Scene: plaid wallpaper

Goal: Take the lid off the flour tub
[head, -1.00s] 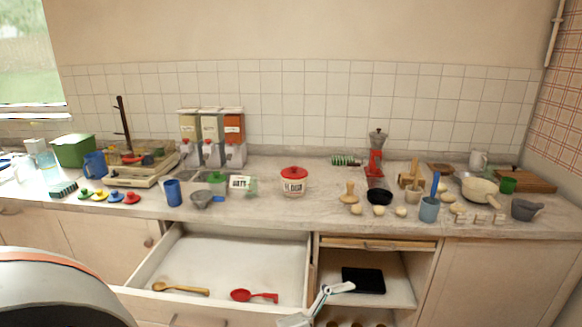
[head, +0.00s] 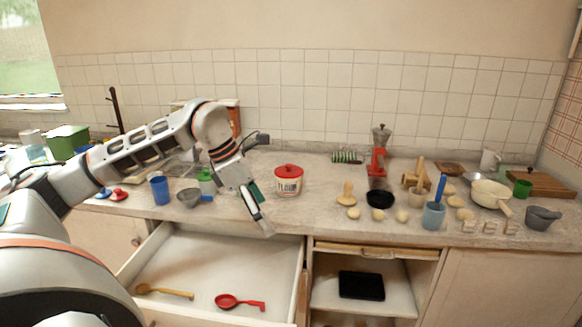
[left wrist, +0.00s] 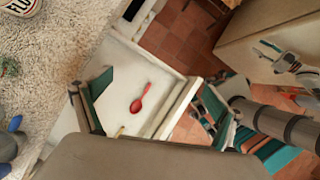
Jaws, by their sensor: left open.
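The flour tub (head: 288,186) is white with a lettered label and stands upright on the counter in the head view. Its red lid (head: 288,170) with a round knob sits on top.
Below the counter edge an open drawer (head: 215,262) holds a red spoon (head: 238,302) and a wooden spoon (head: 165,292). A blue cup (head: 160,190) and a grey sieve (head: 189,197) stand left of my gripper.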

